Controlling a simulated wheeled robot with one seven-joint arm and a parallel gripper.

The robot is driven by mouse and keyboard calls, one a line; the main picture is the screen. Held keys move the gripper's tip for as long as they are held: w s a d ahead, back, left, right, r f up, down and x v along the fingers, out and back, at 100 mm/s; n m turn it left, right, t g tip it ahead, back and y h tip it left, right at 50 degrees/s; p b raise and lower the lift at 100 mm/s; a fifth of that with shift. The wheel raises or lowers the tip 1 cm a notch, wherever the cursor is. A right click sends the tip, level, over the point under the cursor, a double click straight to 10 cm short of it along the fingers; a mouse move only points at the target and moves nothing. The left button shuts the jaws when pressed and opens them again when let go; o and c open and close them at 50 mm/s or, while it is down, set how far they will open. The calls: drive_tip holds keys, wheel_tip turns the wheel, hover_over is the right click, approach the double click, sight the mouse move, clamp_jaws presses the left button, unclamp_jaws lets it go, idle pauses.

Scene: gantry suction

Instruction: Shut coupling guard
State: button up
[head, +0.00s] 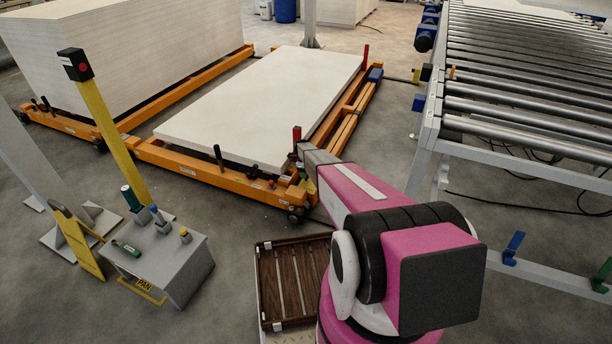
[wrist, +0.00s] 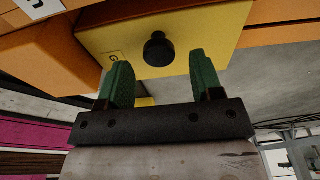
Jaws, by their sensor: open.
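A yellow plate (wrist: 112,35) with a round black knob (wrist: 158,49) fills the upper middle of the wrist view. It looks like the coupling guard; I cannot tell whether it is open or shut. My gripper (wrist: 160,68) is open, its two green fingers pointing at the plate, one on each side of the knob. The knob lies between the fingertips in the picture, with no visible grip on it. In the head view my arm reaches to the near right corner of the orange cart (head: 190,180). There the arm hides the gripper and most of the plate.
A white board stack (head: 265,95) lies on the cart. A taller stack (head: 125,60) stands behind left. A grey control box (head: 165,265) and yellow post (head: 108,125) stand at left. A roller conveyor (head: 520,95) is at right. A slatted wooden tray (head: 285,285) is near my base.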

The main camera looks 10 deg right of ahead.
wheel_tip(320, 180, up, 9)
drive_tip(key=a, duration=0.1)
drive_tip(key=shift+w, duration=0.35)
